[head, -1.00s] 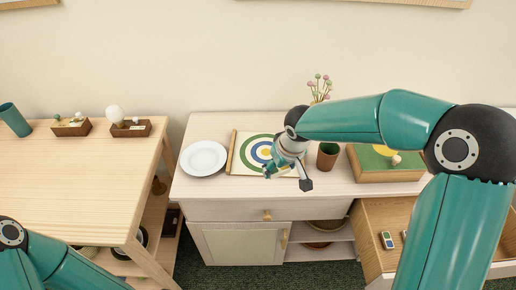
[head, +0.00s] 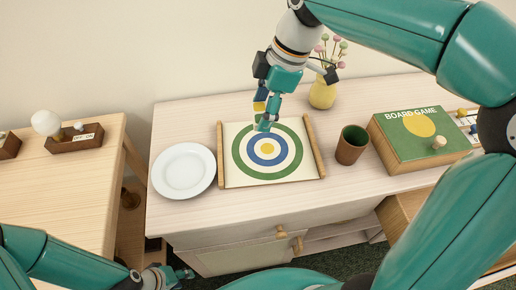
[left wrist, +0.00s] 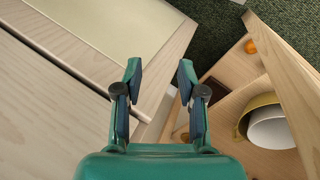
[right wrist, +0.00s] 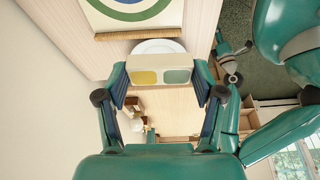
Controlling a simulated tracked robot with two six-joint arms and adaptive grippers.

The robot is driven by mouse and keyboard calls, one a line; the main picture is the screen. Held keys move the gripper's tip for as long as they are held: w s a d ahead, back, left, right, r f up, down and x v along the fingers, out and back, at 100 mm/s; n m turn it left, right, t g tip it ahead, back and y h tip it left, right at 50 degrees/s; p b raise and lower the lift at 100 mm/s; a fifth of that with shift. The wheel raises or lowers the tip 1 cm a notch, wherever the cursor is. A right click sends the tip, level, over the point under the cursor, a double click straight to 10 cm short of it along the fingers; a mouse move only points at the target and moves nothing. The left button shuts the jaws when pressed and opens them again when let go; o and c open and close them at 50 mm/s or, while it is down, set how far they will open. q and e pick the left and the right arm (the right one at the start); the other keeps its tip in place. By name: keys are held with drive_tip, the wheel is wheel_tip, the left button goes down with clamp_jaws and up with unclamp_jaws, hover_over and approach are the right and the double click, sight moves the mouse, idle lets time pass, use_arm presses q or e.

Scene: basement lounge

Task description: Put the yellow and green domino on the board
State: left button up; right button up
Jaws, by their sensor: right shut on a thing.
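The domino (right wrist: 160,75), pale with one yellow and one green patch, is gripped between the fingertips of my right gripper (right wrist: 163,82) in the right wrist view. The board has green, blue and yellow rings and wooden rods at both sides. I cannot tell the exact gap to the board. My left gripper (head: 172,276) is low in front of the cabinet; in the left wrist view (left wrist: 160,88) it is open and empty.
A white plate (head: 183,170) stands left of the board. A brown cup (head: 351,145), a green game box (head: 418,135) and a yellow vase (head: 322,95) stand to the right and behind. A wooden table (head: 60,190) is at left.

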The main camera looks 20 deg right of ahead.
sight(257, 168)
wheel_tip(257, 168, down, 19)
drive_tip(key=shift+a+b, duration=0.1)
drive_tip(key=shift+b, duration=0.35)
drive_tip(key=shift+f, duration=0.1)
drive_tip(key=o, duration=0.9)
drive_tip(key=shift+o, duration=0.2)
drive_tip(key=v, duration=1.2)
